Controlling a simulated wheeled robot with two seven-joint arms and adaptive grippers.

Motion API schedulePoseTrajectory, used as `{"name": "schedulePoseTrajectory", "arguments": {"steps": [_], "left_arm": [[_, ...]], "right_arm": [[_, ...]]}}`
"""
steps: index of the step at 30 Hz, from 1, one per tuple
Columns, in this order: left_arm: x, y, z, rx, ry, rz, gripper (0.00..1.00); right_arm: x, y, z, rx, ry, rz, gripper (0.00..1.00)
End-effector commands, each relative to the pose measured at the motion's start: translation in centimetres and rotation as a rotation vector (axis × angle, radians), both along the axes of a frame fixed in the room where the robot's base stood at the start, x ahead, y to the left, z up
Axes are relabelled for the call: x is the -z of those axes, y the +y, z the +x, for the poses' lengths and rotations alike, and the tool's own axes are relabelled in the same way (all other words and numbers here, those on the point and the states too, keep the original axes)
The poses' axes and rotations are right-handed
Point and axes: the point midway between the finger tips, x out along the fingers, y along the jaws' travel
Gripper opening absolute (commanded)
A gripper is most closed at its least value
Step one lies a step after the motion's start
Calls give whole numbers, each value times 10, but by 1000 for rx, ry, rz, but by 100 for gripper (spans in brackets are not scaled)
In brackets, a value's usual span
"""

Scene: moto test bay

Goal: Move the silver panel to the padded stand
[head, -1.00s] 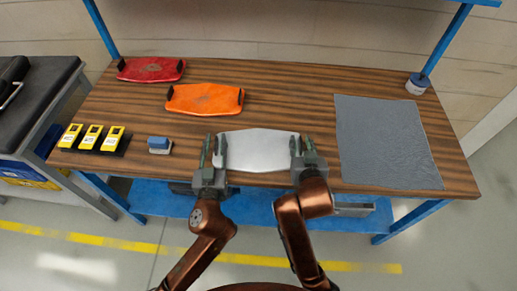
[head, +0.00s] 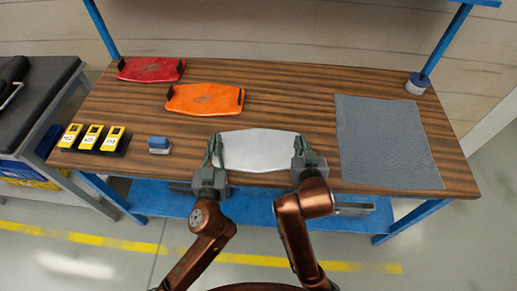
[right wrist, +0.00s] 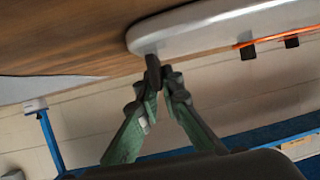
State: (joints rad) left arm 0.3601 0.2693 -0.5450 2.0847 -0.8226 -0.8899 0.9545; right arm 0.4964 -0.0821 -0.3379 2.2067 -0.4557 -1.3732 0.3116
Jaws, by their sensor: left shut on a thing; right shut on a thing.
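The silver panel (head: 258,151) lies near the front edge of the wooden workbench, in the middle. My left gripper (head: 215,150) is shut on the panel's left end. My right gripper (head: 299,150) is shut on its right end. In the right wrist view, the right fingers (right wrist: 158,75) pinch a dark handle at the edge of the silver panel (right wrist: 215,27). The left handle is mostly hidden by the gripper. I cannot tell any gap under the panel. A stand with a black padded top (head: 35,92) is at the far left, beside the workbench.
An orange panel (head: 204,99) and a red panel (head: 151,69) lie further back left on the workbench (head: 290,88). Several yellow devices (head: 92,138) and a small blue block (head: 159,145) lie at front left. A grey mat (head: 385,140) covers the right side.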

Motion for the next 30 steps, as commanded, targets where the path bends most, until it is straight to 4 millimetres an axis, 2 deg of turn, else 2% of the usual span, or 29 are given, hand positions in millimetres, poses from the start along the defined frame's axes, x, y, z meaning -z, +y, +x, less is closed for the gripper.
{"name": "schedulePoseTrajectory", "arguments": {"steps": [11,17,24,30], "left_arm": [[-6,0,-1,0,-4,0,0],[-28,0,-3,0,-19,0,0],[-66,0,-8,0,-43,0,0],[-83,0,-10,0,-53,0,0]], "right_arm": [[-6,0,-1,0,-5,0,0],[-27,0,-3,0,-19,0,0],[-66,0,-8,0,-43,0,0],[-83,0,-10,0,-54,0,0]]}}
